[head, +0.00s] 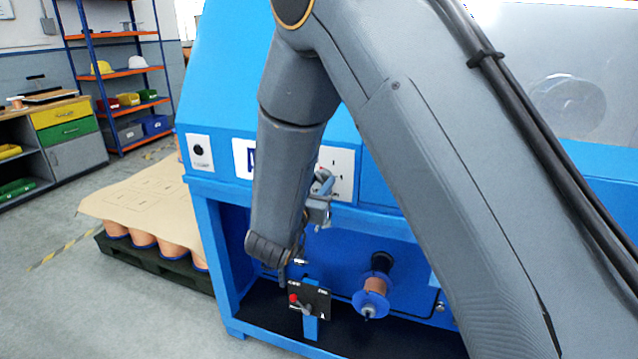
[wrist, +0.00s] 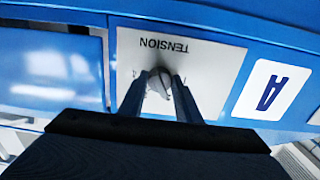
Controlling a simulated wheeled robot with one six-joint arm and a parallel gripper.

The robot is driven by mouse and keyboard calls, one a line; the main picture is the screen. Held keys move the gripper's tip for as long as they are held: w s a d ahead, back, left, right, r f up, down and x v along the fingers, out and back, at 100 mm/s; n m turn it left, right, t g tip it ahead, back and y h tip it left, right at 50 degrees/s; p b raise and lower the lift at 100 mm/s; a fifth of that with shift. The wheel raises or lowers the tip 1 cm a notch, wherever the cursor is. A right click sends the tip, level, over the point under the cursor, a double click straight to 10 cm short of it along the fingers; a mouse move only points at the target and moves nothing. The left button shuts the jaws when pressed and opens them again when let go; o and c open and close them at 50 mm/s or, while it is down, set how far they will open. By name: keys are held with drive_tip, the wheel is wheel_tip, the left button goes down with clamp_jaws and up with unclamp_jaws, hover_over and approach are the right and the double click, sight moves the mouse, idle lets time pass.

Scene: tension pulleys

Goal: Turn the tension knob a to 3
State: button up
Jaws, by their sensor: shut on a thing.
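The tension knob a (wrist: 159,84) is a grey knob on a white plate (wrist: 215,70) marked TENSION, which appears upside down in the wrist view. My gripper (wrist: 160,78) has its two dark fingers on either side of the knob and is shut on it. The scale marks around the knob are mostly hidden or too small to read, so I cannot tell its setting. A white sign with a blue A (wrist: 271,94) is beside the plate. In the head view my gripper (head: 322,187) is at the white plate (head: 343,160), and my arm partly covers the A sign (head: 241,158).
The plate is on the blue machine (head: 225,90). Below are an open bay with a copper spool (head: 375,284) and a small black panel with a red button (head: 293,298). A pallet of spools under cardboard (head: 145,200) stands left. Open floor lies at the front left.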

drive_tip(key=shift+m, duration=0.3)
drive_tip(key=m+b, duration=0.2)
drive_tip(key=m, duration=0.3)
drive_tip(key=shift+a+b, duration=0.1)
drive_tip(key=shift+b, duration=0.25)
drive_tip(key=m+b, duration=0.3)
drive_tip(key=m, duration=0.3)
drive_tip(key=shift+b, duration=0.3)
drive_tip(key=o, duration=1.1)
drive_tip(key=shift+c, duration=0.2)
drive_tip(key=v, duration=0.7)
drive_tip(key=shift+s+a, duration=0.15)
drive_tip(key=shift+s, duration=0.2)
